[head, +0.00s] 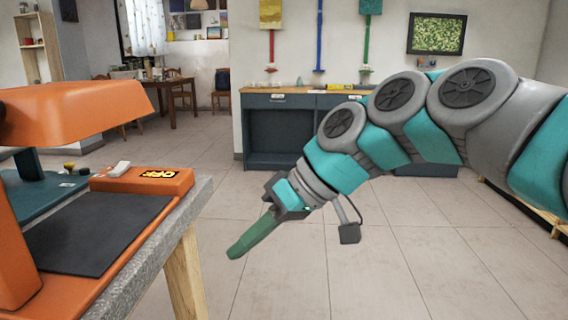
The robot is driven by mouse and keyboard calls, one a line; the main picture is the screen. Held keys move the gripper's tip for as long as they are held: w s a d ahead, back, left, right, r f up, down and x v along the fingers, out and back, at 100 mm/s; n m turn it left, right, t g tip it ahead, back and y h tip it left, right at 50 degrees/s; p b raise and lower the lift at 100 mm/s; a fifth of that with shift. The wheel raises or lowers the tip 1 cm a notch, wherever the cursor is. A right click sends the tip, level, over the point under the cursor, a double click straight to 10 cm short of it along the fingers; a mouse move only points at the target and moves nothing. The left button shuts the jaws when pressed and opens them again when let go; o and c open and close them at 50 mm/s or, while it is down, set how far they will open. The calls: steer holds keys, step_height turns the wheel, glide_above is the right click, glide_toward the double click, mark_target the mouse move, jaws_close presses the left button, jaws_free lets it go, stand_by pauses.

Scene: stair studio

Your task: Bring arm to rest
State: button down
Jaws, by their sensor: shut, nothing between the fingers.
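My arm stretches in from the right edge of the head view, grey and teal, sloping down to the left. My gripper (252,234) is at its end, over the open floor to the right of the near table. Its green fingers look closed together and nothing shows between them. The gripper points down and to the left, apart from the table and everything on it.
A table with a grey stone edge (165,265) stands at the left, bearing an orange machine (70,112) with a dark plate (95,232). A dark blue counter (280,137) stands behind my arm. The tiled floor (290,285) is clear around the gripper.

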steer(key=s+d+f+m+g+h+p, duration=0.1)
steer(key=s+d+f+m+h, duration=0.7)
steer(key=s+d+f, duration=1)
step_height(320, 180, down, 4)
steer(key=d+m+p, duration=0.1)
steer(key=d, duration=0.1)
steer(key=shift+s+d+r+m+g+h, duration=0.15)
steer(key=shift+s+d+m+g+h, duration=0.15)
steer(key=shift+s+m+g+h, duration=0.1)
